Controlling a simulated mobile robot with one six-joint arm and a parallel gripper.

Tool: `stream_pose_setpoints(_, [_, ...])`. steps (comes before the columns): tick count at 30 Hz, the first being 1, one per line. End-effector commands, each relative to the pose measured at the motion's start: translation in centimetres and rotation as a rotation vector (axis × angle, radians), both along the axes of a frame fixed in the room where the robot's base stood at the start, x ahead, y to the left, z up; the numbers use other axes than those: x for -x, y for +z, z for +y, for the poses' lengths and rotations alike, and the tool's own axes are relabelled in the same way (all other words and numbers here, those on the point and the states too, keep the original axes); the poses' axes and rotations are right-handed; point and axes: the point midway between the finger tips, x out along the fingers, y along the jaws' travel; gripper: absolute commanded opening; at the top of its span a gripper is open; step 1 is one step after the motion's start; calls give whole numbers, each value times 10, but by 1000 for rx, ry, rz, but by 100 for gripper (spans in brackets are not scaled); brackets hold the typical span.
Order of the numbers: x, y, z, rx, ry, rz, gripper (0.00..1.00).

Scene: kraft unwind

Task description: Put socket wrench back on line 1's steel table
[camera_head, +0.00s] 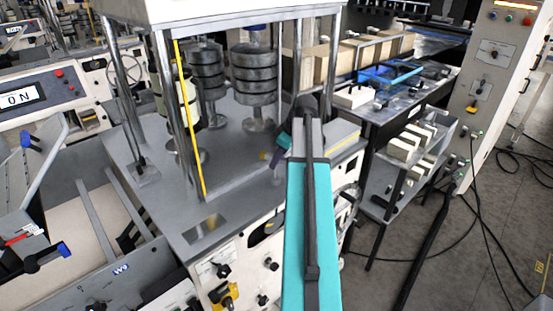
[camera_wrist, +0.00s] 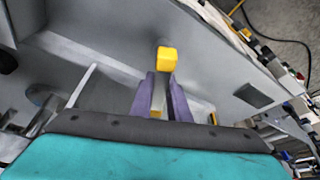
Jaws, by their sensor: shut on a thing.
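My gripper (camera_wrist: 161,82) has purple fingers shut on a yellow-ended tool with a pale shaft, which I take for the socket wrench (camera_wrist: 167,60). Most of the tool is hidden between the fingers. In the head view my gripper (camera_head: 278,152) is largely hidden behind my teal arm, over the right part of a grey machine top (camera_head: 165,205). A small yellow bit shows beside a finger there. I cannot tell if the tool touches the grey surface. A metal table (camera_head: 440,88) stands to the right; I cannot tell whether it is line 1's steel table.
Stacked dark weights (camera_head: 255,80) and upright posts stand behind my gripper on the machine top. The right table carries cartons (camera_head: 362,52) and a blue tray (camera_head: 390,75). A low shelf holds pale blocks (camera_head: 403,147). Black cables (camera_head: 480,215) lie on the floor at right.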

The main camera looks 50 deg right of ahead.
Motion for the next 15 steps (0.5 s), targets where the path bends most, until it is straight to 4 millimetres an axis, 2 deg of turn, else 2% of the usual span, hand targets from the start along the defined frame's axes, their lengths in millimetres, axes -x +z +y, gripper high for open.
stream_pose_setpoints(14, [0,-5,0,0,-1,-1,0])
stream_pose_setpoints(15, [1,-5,0,1,-1,0,19])
